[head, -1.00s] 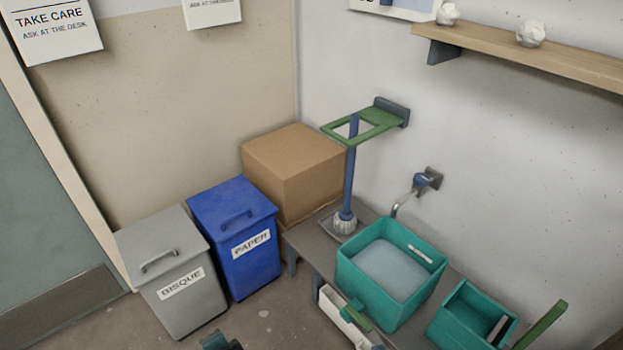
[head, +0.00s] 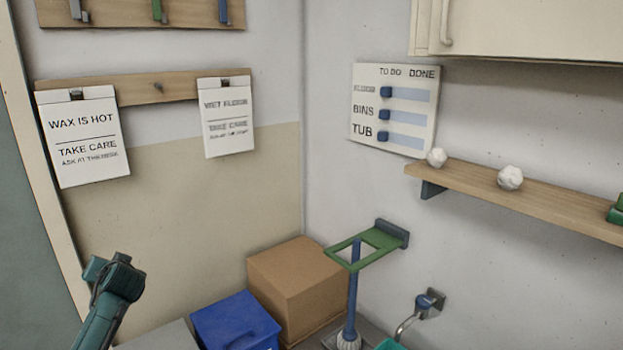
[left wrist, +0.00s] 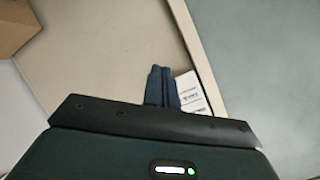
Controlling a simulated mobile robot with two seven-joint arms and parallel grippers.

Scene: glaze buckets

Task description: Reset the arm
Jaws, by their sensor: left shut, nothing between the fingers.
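My left arm (head: 108,295) rises into the lower left of the head view, in front of the beige wall. Its hand is empty. In the left wrist view the two dark fingers of my left gripper (left wrist: 161,84) are shut together with nothing between them. Behind them are the beige wall and part of a white sign (left wrist: 190,92). My right gripper is in neither view.
A cardboard box (head: 298,285) and a blue bin (head: 236,325) stand at the bottom. A green bracket (head: 368,248) holds a blue-handled brush upright. A wooden shelf (head: 540,198) and a to-do board (head: 393,110) are on the right wall. The middle wall area is clear.

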